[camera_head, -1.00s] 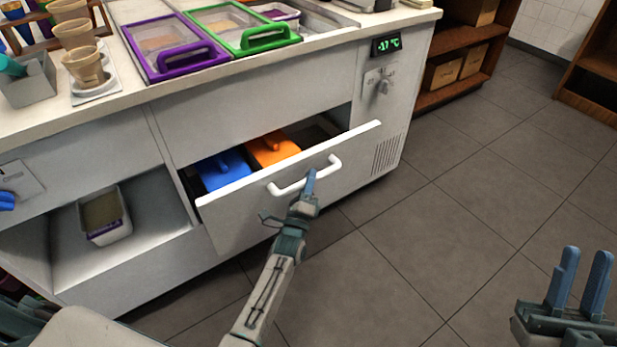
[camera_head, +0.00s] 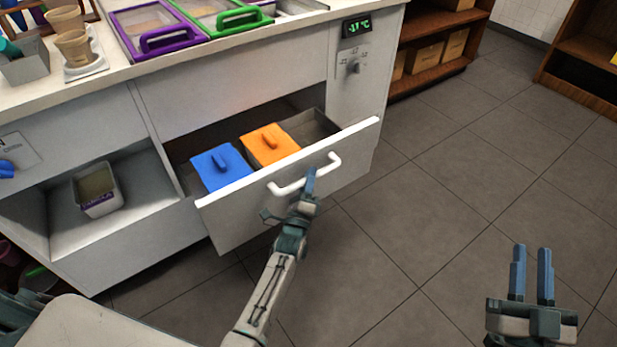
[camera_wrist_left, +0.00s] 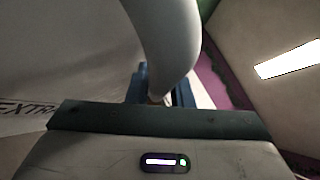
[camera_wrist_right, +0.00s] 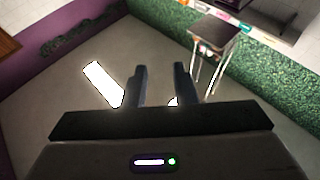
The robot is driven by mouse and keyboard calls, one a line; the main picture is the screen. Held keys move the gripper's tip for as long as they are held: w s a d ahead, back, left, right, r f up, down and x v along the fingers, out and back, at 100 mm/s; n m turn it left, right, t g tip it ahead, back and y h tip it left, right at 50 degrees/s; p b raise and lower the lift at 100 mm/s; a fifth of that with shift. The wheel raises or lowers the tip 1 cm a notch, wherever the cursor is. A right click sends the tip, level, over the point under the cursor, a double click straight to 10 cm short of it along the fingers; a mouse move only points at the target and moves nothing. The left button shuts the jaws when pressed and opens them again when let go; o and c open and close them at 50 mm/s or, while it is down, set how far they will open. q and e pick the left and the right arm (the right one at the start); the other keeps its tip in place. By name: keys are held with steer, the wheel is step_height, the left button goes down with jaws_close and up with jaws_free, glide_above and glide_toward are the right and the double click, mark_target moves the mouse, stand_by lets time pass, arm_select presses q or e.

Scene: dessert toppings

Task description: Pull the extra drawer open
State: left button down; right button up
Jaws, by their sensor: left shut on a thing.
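The extra drawer (camera_head: 240,218) is a white-fronted drawer low in the counter, standing partly open. Inside it are a blue-lidded tub (camera_head: 221,168), an orange-lidded tub (camera_head: 270,146) and an empty grey section (camera_head: 308,127) at the right. My left gripper (camera_head: 309,184) is shut on the drawer's white bar handle (camera_head: 330,165). In the left wrist view the handle (camera_wrist_left: 165,40) passes between the fingers, and the letters "EXTRA" (camera_wrist_left: 25,108) show on the front. My right gripper (camera_head: 531,275) is open and empty over the floor at the right.
An open shelf left of the drawer holds a labelled tub (camera_head: 97,190). The countertop carries purple-lidded (camera_head: 155,29) and green-lidded (camera_head: 222,12) bins and stacked cups (camera_head: 72,47). The grey tiled floor (camera_head: 420,200) in front and to the right is clear.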

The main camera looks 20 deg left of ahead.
arm_select(q)
steer(key=shift+f, duration=0.1)
steer(key=c, duration=1.6)
jaws_free()
steer(key=shift+o, duration=0.2)
